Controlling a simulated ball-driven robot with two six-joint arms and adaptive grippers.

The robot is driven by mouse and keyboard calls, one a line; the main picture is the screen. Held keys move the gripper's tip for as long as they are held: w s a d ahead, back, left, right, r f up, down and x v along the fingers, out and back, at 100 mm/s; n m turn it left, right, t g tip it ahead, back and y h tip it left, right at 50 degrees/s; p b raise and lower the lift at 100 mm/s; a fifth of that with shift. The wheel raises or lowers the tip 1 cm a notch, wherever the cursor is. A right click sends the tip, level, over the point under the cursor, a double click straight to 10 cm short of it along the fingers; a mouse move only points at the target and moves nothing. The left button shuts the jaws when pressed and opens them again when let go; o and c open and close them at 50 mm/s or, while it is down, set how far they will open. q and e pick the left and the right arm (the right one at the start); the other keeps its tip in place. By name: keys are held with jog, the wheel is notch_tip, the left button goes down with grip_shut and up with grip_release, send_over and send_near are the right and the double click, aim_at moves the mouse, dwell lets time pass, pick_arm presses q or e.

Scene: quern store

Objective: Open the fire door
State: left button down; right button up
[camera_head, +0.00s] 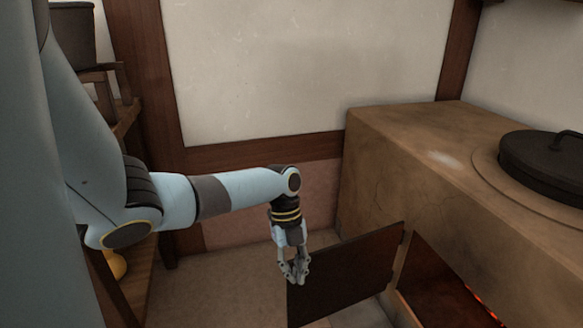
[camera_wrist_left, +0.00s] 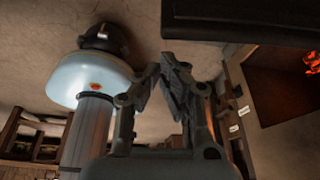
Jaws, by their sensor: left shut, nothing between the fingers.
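The fire door (camera_head: 345,278) is a dark flat panel. It stands swung out from the stove, hinged at its right edge beside the firebox opening (camera_head: 432,277). Orange embers glow inside the opening. My left gripper (camera_head: 296,277) points down at the door's free left edge, overlapping its upper corner; I cannot tell whether they touch. Its fingers are shut and empty. In the left wrist view the gripper (camera_wrist_left: 166,66) has a dark panel, apparently the door (camera_wrist_left: 240,20), above it, and the glowing firebox (camera_wrist_left: 285,80) at right. My right gripper is not in view.
The clay stove (camera_head: 400,160) fills the right side, with a black lidded pot (camera_head: 545,160) on top. Wooden shelving (camera_head: 125,125) with a dark bucket (camera_head: 73,33) stands at left. Bare floor (camera_head: 215,285) lies left of the door.

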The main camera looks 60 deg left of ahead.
pick_arm(q)
jog(key=d+p+v, duration=0.1)
jog(key=p+v, duration=0.2)
jog(key=v, duration=0.6)
jog(key=shift+s+d+r+p, duration=0.2)
jog(key=shift+d+r+p, duration=0.1)
jog(key=shift+r+p, duration=0.15)
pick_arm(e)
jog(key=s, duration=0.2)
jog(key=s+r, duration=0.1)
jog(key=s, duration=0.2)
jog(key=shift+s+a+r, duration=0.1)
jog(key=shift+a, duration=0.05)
